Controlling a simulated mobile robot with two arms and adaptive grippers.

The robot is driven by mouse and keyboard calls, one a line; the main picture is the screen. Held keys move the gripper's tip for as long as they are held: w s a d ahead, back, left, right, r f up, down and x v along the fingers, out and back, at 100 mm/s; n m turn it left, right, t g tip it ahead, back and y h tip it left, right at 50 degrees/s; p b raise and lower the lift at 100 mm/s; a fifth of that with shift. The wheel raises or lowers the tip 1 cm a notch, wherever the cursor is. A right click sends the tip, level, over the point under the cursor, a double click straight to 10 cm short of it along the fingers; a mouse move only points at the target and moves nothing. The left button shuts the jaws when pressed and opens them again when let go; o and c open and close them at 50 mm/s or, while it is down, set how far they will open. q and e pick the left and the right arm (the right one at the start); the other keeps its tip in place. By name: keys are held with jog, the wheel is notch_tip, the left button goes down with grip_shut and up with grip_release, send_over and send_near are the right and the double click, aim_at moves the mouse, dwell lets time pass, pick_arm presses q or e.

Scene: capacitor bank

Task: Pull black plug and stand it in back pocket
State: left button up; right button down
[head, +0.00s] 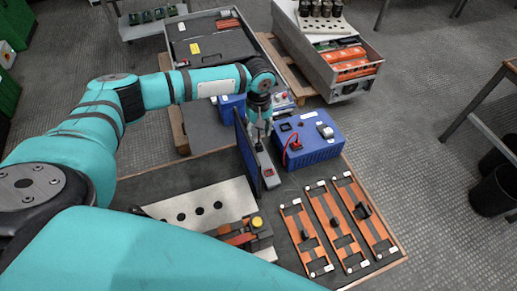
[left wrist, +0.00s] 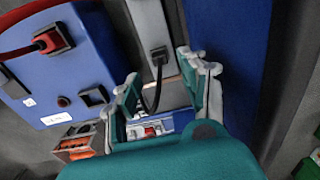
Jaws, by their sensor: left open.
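The black plug (left wrist: 159,55) sits at the end of a light grey strip (left wrist: 150,22) in the left wrist view, with a black cable curving from it. In the head view the grey strip (head: 268,172) lies between an upright blue panel (head: 246,160) and a blue box. My left gripper (left wrist: 165,78) is open, its fingers spread to either side of the cable, with nothing clearly held. In the head view the left gripper (head: 258,125) points down above the strip's far end. I cannot tell which opening is the back pocket. My right gripper is not in view.
The blue box (head: 310,150) with a red plug (head: 294,144) stands close on the right. Several orange racks (head: 320,240) lie at the front right. A light plate with dark holes (head: 235,193) and a yellow-knobbed device (head: 257,222) lie front left. Open crates stand behind.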

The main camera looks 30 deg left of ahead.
aim_at(259, 144)
pick_arm(q)
notch_tip(259, 144, down, 3)
jog(key=shift+b, duration=1.2)
jog(key=shift+f+p, duration=0.35)
jog(key=shift+f, duration=1.15)
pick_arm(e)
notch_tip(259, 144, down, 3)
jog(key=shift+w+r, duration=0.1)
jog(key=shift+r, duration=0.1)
pick_arm(q)
jog(key=shift+p, duration=0.55)
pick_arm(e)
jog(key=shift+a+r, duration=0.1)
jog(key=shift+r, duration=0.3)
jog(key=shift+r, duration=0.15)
pick_arm(q)
jog(key=shift+p, duration=0.6)
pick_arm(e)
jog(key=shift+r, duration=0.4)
